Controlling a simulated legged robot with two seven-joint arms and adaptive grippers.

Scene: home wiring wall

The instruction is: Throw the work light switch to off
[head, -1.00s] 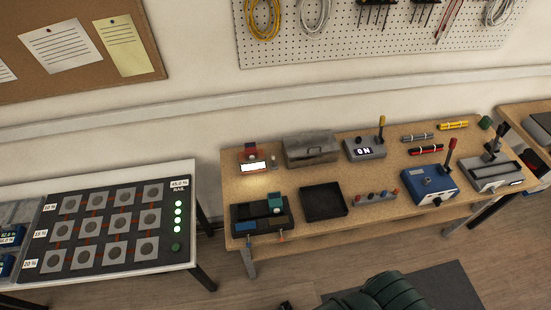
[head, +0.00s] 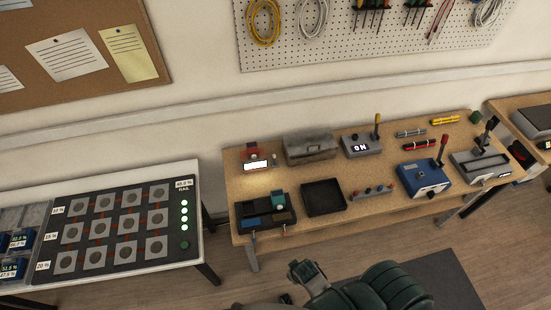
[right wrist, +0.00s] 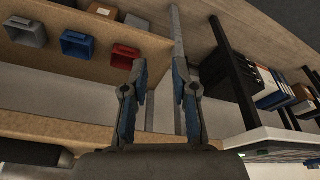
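The work light switch looks to be the grey box (head: 362,146) with a lit "ON" display and a yellow-tipped lever (head: 377,126), at the back of the wooden bench in the head view. The lever stands upright. A small red-topped lamp unit (head: 256,165) glows bright white to its left. My right gripper (right wrist: 159,65) is open and empty in the right wrist view, its two fingers apart. The switch cannot be made out in that view. My left gripper is not in view.
The bench (head: 240,190) also holds a grey metal box (head: 310,147), a black tray (head: 323,197), a blue box with a red lever (head: 424,179) and a grey lever unit (head: 481,165). A panel table (head: 120,272) stands left, across a gap.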

